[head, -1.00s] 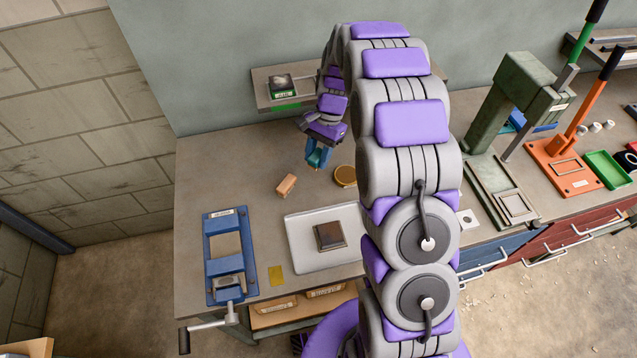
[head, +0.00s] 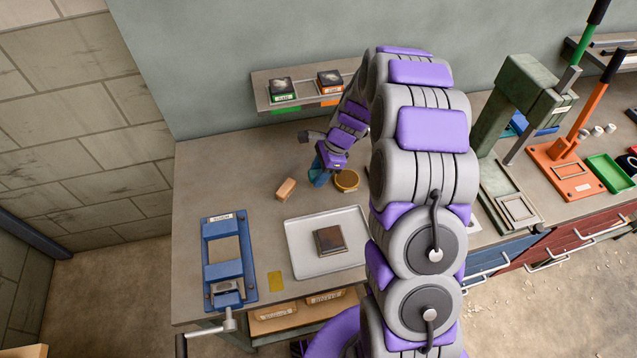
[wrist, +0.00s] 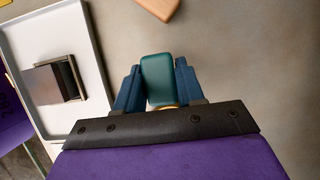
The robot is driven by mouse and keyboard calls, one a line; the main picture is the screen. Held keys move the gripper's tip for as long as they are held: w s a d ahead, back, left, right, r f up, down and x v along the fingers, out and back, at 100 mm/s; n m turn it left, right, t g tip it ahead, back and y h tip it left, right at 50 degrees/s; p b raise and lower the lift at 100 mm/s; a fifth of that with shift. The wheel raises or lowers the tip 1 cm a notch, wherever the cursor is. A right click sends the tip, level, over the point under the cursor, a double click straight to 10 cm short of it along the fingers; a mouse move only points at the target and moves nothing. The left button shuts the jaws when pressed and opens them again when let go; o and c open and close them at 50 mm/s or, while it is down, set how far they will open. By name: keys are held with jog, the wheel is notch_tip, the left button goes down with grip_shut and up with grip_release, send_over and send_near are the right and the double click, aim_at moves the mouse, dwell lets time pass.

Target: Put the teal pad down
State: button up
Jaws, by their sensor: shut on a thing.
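The teal pad (wrist: 157,78) is a rounded block between the two blue fingers of my gripper (wrist: 158,84) in the wrist view. My gripper is shut on it. In the head view my gripper (head: 320,176) is low over the bench (head: 225,170), just left of a round amber-topped tin (head: 347,180). The pad is mostly hidden there by my gripper. I cannot tell whether the pad touches the bench.
A wooden block (head: 286,188) lies left of my gripper. A white tray (head: 300,262) with a dark square block (head: 330,241) is in front. A blue vise (head: 225,270) stands at left. A shelf (head: 300,80) holds two labelled blocks behind. Bare bench lies at back left.

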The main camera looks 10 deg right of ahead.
aim_at(319, 192)
jog(key=shift+f+b, duration=0.4)
jog(key=shift+f, duration=1.6)
jog(key=shift+s+f, duration=0.1)
jog(key=shift+s+f, duration=0.4)
jog(key=shift+f, duration=0.1)
jog(key=o, duration=1)
jog(key=shift+s+f, duration=0.2)
jog(key=shift+f, duration=0.05)
jog(key=shift+w+a+p+v, duration=0.2)
jog(key=shift+p+v, duration=0.2)
jog(key=shift+v, duration=1.9)
jog(key=shift+w+a+p+v, duration=0.1)
jog(key=shift+w+p+v, duration=0.25)
jog(key=shift+v, duration=1.95)
jog(key=shift+w+a+p+v, duration=0.1)
jog(key=shift+p+v, duration=0.4)
jog(key=shift+v, duration=1.8)
